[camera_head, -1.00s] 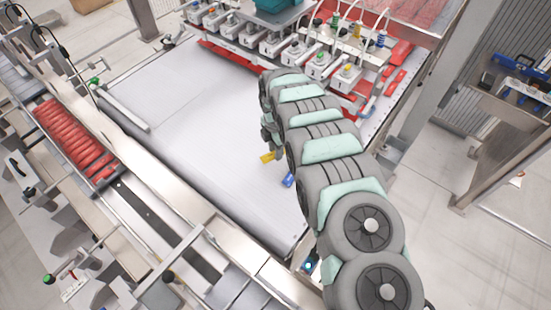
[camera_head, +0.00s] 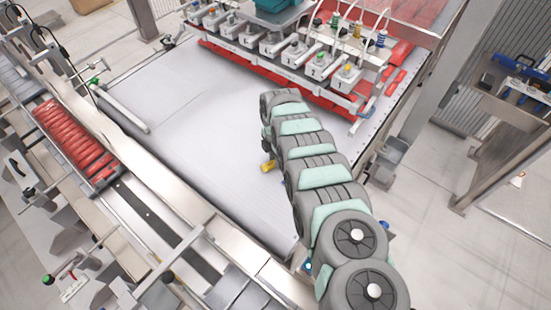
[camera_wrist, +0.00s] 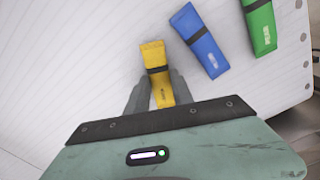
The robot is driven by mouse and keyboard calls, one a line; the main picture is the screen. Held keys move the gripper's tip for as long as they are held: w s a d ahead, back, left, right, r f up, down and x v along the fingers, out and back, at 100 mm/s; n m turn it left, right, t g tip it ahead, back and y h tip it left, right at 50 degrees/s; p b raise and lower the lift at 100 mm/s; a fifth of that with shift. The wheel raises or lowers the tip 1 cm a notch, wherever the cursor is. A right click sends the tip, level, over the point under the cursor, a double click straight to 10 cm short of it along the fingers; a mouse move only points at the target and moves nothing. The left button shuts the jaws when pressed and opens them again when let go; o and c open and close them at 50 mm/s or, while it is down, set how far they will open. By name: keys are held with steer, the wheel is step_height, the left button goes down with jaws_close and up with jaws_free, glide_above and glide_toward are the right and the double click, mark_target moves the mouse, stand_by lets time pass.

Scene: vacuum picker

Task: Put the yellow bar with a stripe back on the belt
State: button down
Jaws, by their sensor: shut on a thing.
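The yellow bar with a dark stripe (camera_wrist: 155,62) is between the fingers of my gripper (camera_wrist: 157,88) in the wrist view. My gripper is shut on it near its lower end. The bar also shows in the head view (camera_head: 267,167), just left of my arm. The white belt (camera_head: 190,130) lies below; in the wrist view its lined surface (camera_wrist: 70,60) fills the background. I cannot tell whether the bar touches the belt. My arm hides the fingers in the head view.
A blue bar (camera_wrist: 200,40) and a green bar (camera_wrist: 260,26), each with a dark stripe, lie on the belt to the right of the yellow bar. Red packs (camera_head: 75,140) sit in a lane at left. A picker head (camera_head: 280,45) hangs over the belt's far end. The belt's left half is clear.

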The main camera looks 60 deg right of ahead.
steer(key=shift+f, duration=0.2)
steer(key=c, duration=1.1)
jaws_free()
steer(key=shift+r, duration=0.15)
step_height(320, 180, up, 12)
steer(key=shift+b, duration=0.35)
steer(key=shift+s, duration=0.1)
